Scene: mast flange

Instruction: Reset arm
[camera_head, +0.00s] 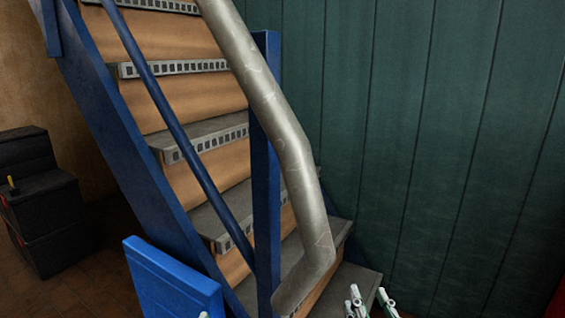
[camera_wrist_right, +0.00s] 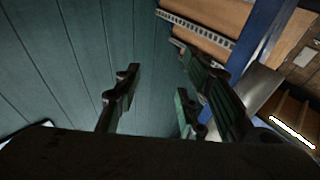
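My right gripper (camera_head: 370,304) shows at the bottom edge of the head view, right of the lower end of a thick grey metal handrail (camera_head: 284,135). Only its fingertips are in that view. In the right wrist view my right gripper (camera_wrist_right: 160,95) has its dark fingers wide apart, with nothing between them. A small pale tip (camera_head: 204,315) at the bottom edge of the head view may belong to my left gripper. Too little of it shows to tell its state.
A staircase with blue side beams (camera_head: 120,130) and wooden risers (camera_head: 172,101) fills the middle of the head view. A green panelled wall (camera_head: 430,130) stands on the right. Black boxes (camera_head: 45,220) stand at left, and a blue panel (camera_head: 172,282) is low in front.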

